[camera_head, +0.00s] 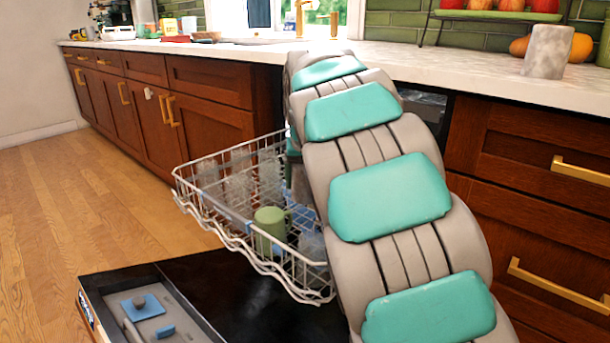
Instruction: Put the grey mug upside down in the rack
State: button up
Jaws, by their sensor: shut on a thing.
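The rack (228,222) is a white wire dishwasher rack, pulled out above the open black door, in the middle of the head view. My own grey and teal arm crosses in front of its right side and hides that part. My gripper is hidden behind the arm. I cannot make out a grey mug in the rack or in my gripper. A small grey shape shows at the arm's left edge over the rack, too covered to name.
A green mug (269,228) and several clear glasses (240,183) stand in the rack. The open dishwasher door (235,290) lies below. A grey stone-like cylinder (547,52) stands on the white counter (450,62) at right. Wooden floor (65,220) is clear at left.

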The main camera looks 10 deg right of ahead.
jog(key=shift+f+b, duration=0.95)
jog(key=shift+f, duration=2.25)
jog(key=shift+f, duration=0.6)
jog(key=o, duration=1.2)
